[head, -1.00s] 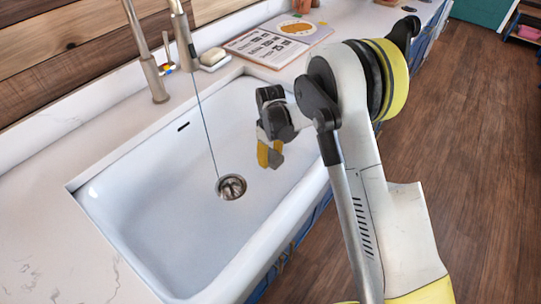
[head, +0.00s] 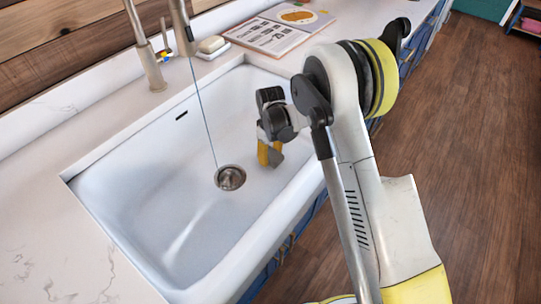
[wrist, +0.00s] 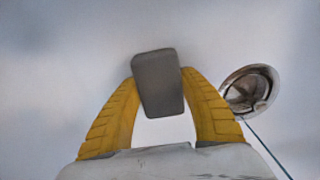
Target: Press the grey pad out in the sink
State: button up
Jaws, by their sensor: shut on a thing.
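The grey pad (wrist: 158,84) is a small rounded block between the two yellow fingers of my gripper (wrist: 158,90) in the wrist view. The fingers are shut on its sides. In the head view my gripper (head: 268,153) is inside the white sink (head: 150,225), toward its right end, and a grey bit of the pad (head: 276,158) shows beside the yellow finger. The drain (head: 230,178) lies to the left of the gripper. I cannot tell whether the pad touches the sink floor.
A thin stream of water (head: 204,120) runs from the faucet (head: 147,50) to the drain. A soap bar (head: 211,44) on a dish and an open book (head: 270,36) lie on the counter behind the sink. The sink's front rim (head: 270,225) is near my arm.

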jog(key=shift+f, duration=0.65)
dwell(0.6)
jog(key=shift+f, duration=0.1)
jog(key=shift+c, duration=0.4)
dwell(0.8)
dwell(0.5)
jog(key=shift+r, duration=0.45)
jog(key=shift+c, duration=0.7)
jog(key=shift+r+p, duration=2.6)
jog(key=shift+r, duration=2)
jog(key=shift+r, duration=0.1)
